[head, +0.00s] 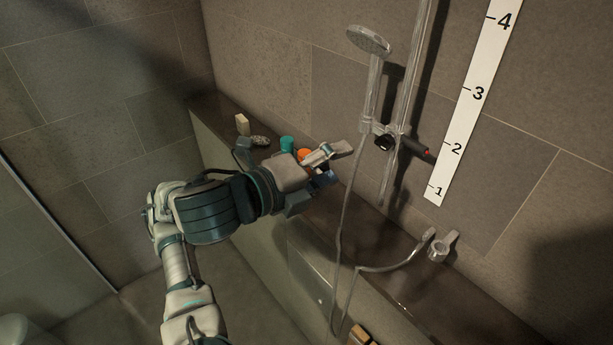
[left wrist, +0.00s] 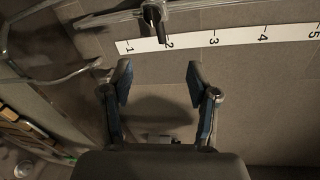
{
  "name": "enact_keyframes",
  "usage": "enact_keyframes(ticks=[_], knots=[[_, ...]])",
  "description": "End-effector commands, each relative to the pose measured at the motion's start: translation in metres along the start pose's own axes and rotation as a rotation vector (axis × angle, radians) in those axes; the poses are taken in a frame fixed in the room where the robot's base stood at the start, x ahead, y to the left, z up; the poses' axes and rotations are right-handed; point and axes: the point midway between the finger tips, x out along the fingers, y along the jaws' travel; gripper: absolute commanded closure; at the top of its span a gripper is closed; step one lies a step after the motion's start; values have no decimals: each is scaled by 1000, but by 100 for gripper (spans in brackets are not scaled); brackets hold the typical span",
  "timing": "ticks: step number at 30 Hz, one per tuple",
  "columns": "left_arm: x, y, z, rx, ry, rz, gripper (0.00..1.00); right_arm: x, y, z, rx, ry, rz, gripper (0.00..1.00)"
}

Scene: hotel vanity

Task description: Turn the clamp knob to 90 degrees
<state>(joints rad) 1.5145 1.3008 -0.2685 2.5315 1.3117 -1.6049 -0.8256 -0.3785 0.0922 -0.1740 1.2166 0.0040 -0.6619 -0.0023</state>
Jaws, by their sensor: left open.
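The clamp (head: 383,130) sits on the vertical shower rail (head: 408,80). A round black knob (head: 385,143) shows on it, and a dark rod with a red tip (head: 425,152) extends right toward the scale near the 2. In the left wrist view a black knob-like part (left wrist: 153,15) is at the top, in front of the scale strip. My left gripper (head: 336,164) is open and empty, left of and below the clamp, apart from it. In the left wrist view its spread fingers (left wrist: 159,75) have bare wall between them. My right gripper is not in view.
The white numbered scale (head: 468,105) is on the wall right of the rail. A hand shower (head: 369,41) hangs at the clamp, its hose (head: 343,215) looping below. Teal (head: 287,144) and orange (head: 304,155) items stand on the ledge behind my gripper. A small grey fixture (head: 441,246) is lower right.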

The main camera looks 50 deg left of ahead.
Motion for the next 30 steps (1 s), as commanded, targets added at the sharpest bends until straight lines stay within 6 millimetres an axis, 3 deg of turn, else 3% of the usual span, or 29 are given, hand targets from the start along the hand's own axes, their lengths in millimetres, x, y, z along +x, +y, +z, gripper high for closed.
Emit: enact_keyframes(ticks=[18,23,30], knots=[[-45,7,-1,-2,-1,-3,40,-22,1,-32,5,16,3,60],[-51,8,-2,-1,0,-2,40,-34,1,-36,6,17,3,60],[-51,8,-2,0,0,-1,40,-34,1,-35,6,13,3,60]])
